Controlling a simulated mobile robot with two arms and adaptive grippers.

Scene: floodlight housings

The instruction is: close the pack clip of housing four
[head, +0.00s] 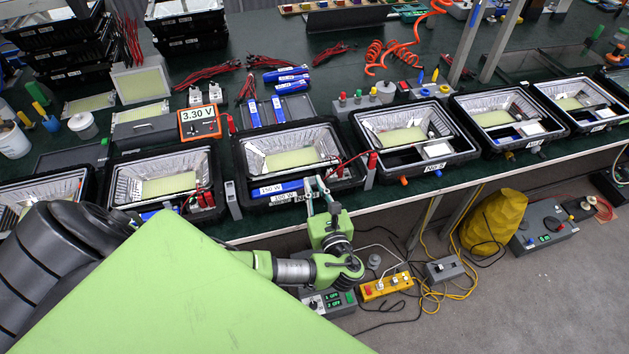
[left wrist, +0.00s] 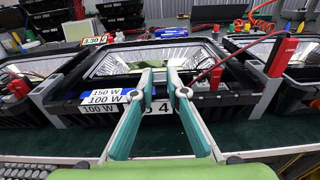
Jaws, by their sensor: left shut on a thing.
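Housing four (head: 292,148) is a black open box with a silver reflector and a pale yellow panel, at the middle of the bench's front edge. It also shows in the left wrist view (left wrist: 75,103), where a "4" is readable on its front. A blue pack marked 150 W (head: 268,189) lies in its front compartment. My left gripper (head: 315,189) is at the housing's front rim, right of the pack. In the left wrist view its green fingers (left wrist: 160,82) are shut on the pack clip, which they mostly hide. My right gripper is out of view.
Other housings stand on both sides, including a left one (head: 168,178) and a right one (head: 415,132). Red plugs (head: 372,163) and a red lead are at housing four's right. An orange meter (head: 199,122) stands behind. Below, the floor holds a yellow power strip (head: 386,287) and cables.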

